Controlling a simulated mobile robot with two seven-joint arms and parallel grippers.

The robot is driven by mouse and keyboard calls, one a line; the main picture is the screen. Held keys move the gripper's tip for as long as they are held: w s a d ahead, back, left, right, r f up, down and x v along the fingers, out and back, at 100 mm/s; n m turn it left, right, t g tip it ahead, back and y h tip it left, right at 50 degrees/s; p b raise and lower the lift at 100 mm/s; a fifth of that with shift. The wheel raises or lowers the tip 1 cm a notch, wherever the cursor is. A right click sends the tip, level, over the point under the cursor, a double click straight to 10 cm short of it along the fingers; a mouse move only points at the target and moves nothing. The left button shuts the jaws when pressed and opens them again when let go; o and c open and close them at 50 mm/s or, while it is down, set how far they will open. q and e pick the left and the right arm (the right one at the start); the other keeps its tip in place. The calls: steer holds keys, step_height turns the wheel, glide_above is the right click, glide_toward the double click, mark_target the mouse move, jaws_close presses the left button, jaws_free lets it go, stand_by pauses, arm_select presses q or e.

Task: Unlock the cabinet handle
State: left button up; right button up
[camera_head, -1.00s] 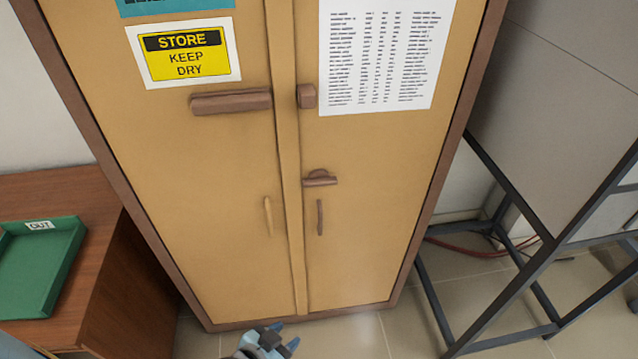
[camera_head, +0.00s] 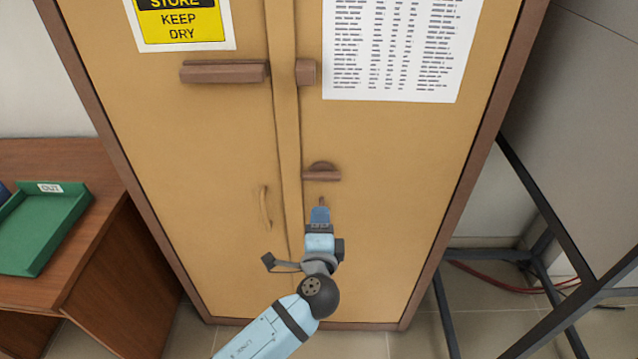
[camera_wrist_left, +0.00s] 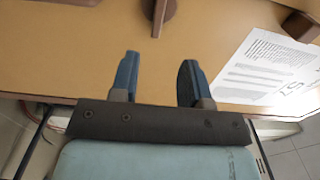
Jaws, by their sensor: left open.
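The tan cabinet (camera_head: 385,230) has two shut doors with brown fittings. On the right door, a brown handle (camera_head: 322,175) lies as a short horizontal bar with a rounded top. My left gripper (camera_head: 320,212) is just below this handle in the head view. In the left wrist view, my left gripper (camera_wrist_left: 157,82) is open and empty, and the handle (camera_wrist_left: 160,12) is ahead of the fingers at the top edge, apart from them. A longer brown bar (camera_head: 225,72) is on the left door, beside a small brown block (camera_head: 306,72). My right gripper is not in view.
A thin pull (camera_head: 265,208) is on the left door; my gripper mostly hides the one on the right door. A wooden desk (camera_head: 85,165) with a green tray (camera_head: 45,230) stands at left. A dark metal frame (camera_head: 545,205) stands at right.

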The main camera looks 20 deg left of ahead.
mark_target(322, 179)
arm_select(q)
steer(key=p+x, duration=0.1)
steer(key=x, duration=1.1)
steer(key=shift+p, duration=0.3)
steer(key=shift+w+a+f, duration=0.1)
steer(key=shift+w+a, duration=0.1)
steer(key=shift+w, duration=0.3)
jaws_close()
